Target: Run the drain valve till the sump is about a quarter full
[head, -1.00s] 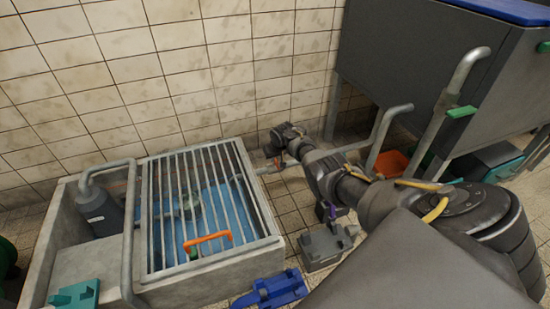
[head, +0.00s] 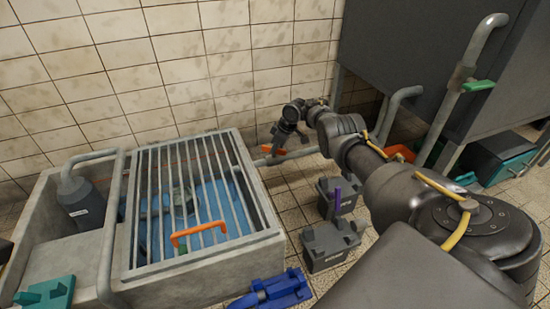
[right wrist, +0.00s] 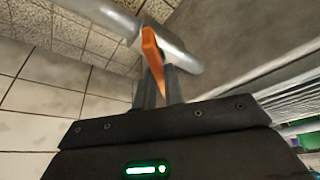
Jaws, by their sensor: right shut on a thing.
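The concrete sump (head: 262,255) stands at the left in the head view, under a metal bar grate (head: 146,195). Blue water shows between the bars; its exact depth is hard to read. The drain valve's orange lever (head: 275,151) is on the grey pipe (head: 290,158) by the wall. My right gripper (head: 279,146) is shut on this lever; in the right wrist view, the orange lever (right wrist: 152,52) shows between the fingers, with the pipe (right wrist: 160,40) beyond. My left gripper is out of view.
An orange handle (head: 199,234) lies across the grate. A dark bottle (head: 82,203) stands in the sump's left part. Grey boxes (head: 331,243) and a blue item (head: 272,290) lie to the right of the sump. A large dark tank (head: 425,60) stands at the right.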

